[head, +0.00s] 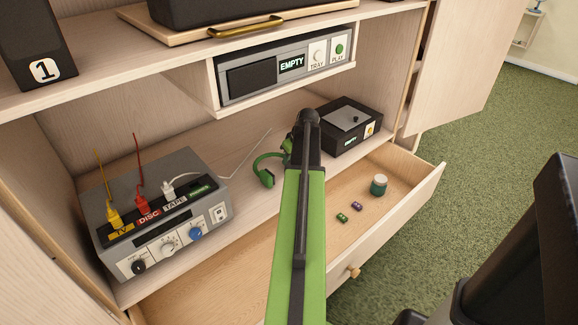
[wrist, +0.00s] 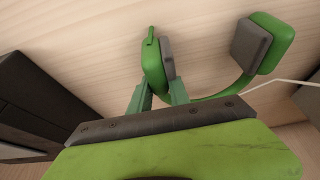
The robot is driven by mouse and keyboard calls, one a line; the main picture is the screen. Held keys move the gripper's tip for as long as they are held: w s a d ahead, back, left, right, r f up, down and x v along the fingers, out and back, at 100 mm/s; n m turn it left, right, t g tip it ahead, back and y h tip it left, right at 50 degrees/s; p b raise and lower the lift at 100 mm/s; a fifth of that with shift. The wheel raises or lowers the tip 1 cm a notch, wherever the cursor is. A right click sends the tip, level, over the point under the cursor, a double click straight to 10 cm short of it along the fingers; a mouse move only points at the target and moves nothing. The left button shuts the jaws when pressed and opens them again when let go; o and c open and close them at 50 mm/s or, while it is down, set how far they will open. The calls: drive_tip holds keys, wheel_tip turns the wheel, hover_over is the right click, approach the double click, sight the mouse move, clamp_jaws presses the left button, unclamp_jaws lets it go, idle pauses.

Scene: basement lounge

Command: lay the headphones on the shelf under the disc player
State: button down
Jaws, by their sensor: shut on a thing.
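The green headphones (head: 268,168) with grey pads are at the shelf (head: 235,190) under the disc player (head: 285,68), left of my arm. In the wrist view the two ear cups (wrist: 270,42) and the curved band show against pale wood. My gripper (wrist: 160,90) is shut on the nearer ear cup of the headphones. In the head view my arm hides the fingers and part of the headphones. I cannot tell whether the headphones touch the shelf. The disc player's display reads EMPTY.
A grey switch box (head: 165,215) with yellow, red and white plugs stands left on the shelf. A black player (head: 345,125) stands right. Below, an open drawer (head: 400,205) holds a green jar (head: 379,185) and two small items. A thin white cable runs behind the headphones.

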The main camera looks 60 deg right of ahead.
drive_tip(key=shift+f, duration=0.3)
drive_tip(key=c, duration=1.2)
unclamp_jaws()
drive_tip(key=shift+c, duration=0.2)
drive_tip(key=shift+r, duration=0.1)
drive_tip(key=p+v, duration=1.1)
drive_tip(key=shift+w+a+r, duration=0.1)
drive_tip(key=shift+r, duration=0.3)
drive_tip(key=shift+r+p, duration=0.3)
drive_tip(key=shift+p, duration=0.1)
drive_tip(key=shift+s+f, duration=0.1)
drive_tip(key=shift+s, duration=0.15)
